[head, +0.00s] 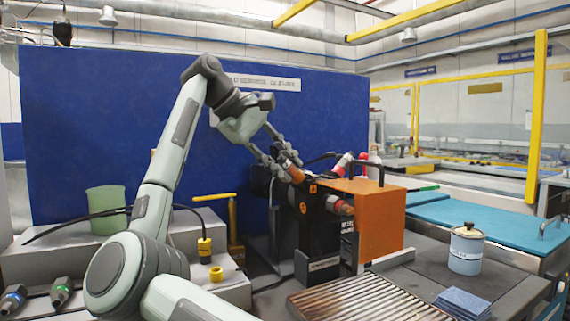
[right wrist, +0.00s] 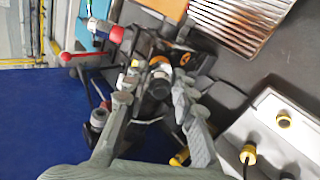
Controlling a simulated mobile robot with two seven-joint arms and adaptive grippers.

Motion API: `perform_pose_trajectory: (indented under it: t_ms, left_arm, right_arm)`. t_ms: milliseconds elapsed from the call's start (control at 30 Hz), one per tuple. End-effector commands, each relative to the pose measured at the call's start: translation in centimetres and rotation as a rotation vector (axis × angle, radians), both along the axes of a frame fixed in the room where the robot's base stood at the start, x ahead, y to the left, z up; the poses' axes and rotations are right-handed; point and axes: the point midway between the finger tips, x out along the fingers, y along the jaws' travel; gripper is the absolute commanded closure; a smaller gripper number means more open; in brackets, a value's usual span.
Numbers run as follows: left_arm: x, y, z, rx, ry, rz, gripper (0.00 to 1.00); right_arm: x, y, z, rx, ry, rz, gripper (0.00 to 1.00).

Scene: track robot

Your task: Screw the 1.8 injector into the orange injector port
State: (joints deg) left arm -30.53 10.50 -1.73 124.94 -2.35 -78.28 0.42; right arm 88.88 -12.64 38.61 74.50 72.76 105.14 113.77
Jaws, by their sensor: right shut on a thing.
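My right gripper (head: 284,168) is shut on a dark injector with an orange band (head: 296,173), held at the upper left of the dark machine. In the right wrist view, the fingers (right wrist: 156,100) close around the injector's dark body (right wrist: 158,86), its orange band beyond the tips. The injector's label cannot be read. Whether the held injector touches a port is unclear. My left gripper is not in view.
An orange box (head: 378,225) stands beside the machine, with red-and-white fittings (head: 344,162) behind. Blue-banded (head: 13,298) and green-banded (head: 61,291) connectors lie at lower left. A yellow connector (head: 204,247) has a cable. A lidded canister (head: 466,250) stands on the right bench.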

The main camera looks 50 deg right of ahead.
Motion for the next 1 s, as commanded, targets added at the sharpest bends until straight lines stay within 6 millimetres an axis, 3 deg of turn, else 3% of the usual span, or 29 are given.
perform_pose_trajectory:
  t_ms: [500,833,867,1000]
  left_arm:
    - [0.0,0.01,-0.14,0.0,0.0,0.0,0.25]
    - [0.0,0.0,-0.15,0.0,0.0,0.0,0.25]
    - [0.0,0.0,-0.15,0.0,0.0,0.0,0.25]
    - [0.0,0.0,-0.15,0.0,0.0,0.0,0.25]
  right_arm:
    - [-0.08,-0.09,-0.06,-0.193,-0.591,-0.624,1.0]
    - [-0.07,-0.04,-0.09,-0.21,-0.649,-0.686,1.0]
    - [-0.07,-0.05,-0.1,-0.21,-0.649,-0.686,0.73]
    - [-0.06,-0.05,-0.09,-0.209,-0.647,-0.683,0.56]
